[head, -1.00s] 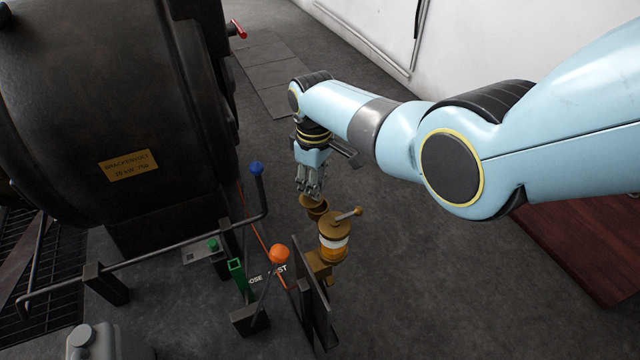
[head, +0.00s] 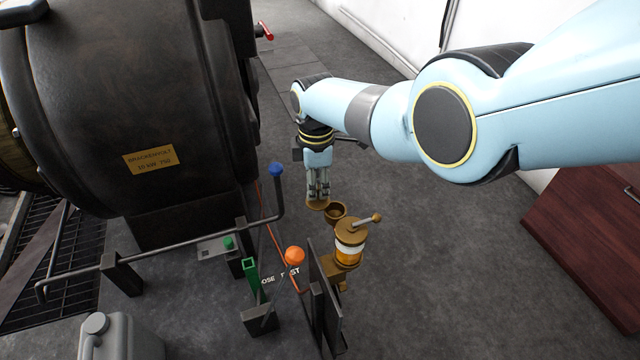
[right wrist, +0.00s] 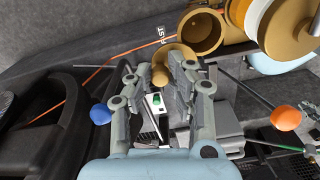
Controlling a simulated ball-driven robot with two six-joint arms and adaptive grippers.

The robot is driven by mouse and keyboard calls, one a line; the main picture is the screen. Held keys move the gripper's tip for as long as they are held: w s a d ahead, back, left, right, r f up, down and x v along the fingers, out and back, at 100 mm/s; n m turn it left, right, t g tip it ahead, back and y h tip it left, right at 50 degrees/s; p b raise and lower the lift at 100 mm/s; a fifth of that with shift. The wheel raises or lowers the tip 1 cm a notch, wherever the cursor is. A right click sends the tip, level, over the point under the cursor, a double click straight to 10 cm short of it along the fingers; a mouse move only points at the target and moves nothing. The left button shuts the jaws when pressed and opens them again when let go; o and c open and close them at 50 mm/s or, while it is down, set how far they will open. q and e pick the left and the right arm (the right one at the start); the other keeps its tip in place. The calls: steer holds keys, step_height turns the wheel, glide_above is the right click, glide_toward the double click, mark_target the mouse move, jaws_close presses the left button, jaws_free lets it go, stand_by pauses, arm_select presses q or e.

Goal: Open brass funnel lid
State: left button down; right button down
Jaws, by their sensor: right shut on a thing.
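The brass funnel (head: 337,212) is a small cup beside the brass oiler (head: 350,240) with the glass band and the side handle. Its dark inside is in plain sight; it also shows in the right wrist view (right wrist: 207,30). The round brass lid (head: 316,206) stands off to the left of the cup, at its rim; the right wrist view shows the lid (right wrist: 178,54) with its knob. My right gripper (head: 319,193) points down over the lid and is shut on the lid's knob (right wrist: 160,76). My left gripper is out of view.
The large black dynamo (head: 150,100) fills the left. Near the oiler are an orange-knobbed lever (head: 295,256), a blue-knobbed bar (head: 276,170) and a dark upright plate (head: 325,295). A grey can (head: 120,340) stands lower left.

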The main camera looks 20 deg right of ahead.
steer(key=shift+a, duration=0.1)
stand_by(0.3)
steer(key=c, duration=1.2)
jaws_free()
steer(key=shift+r, duration=0.15)
step_height(320, 180, up, 12)
steer(key=shift+f, duration=0.15)
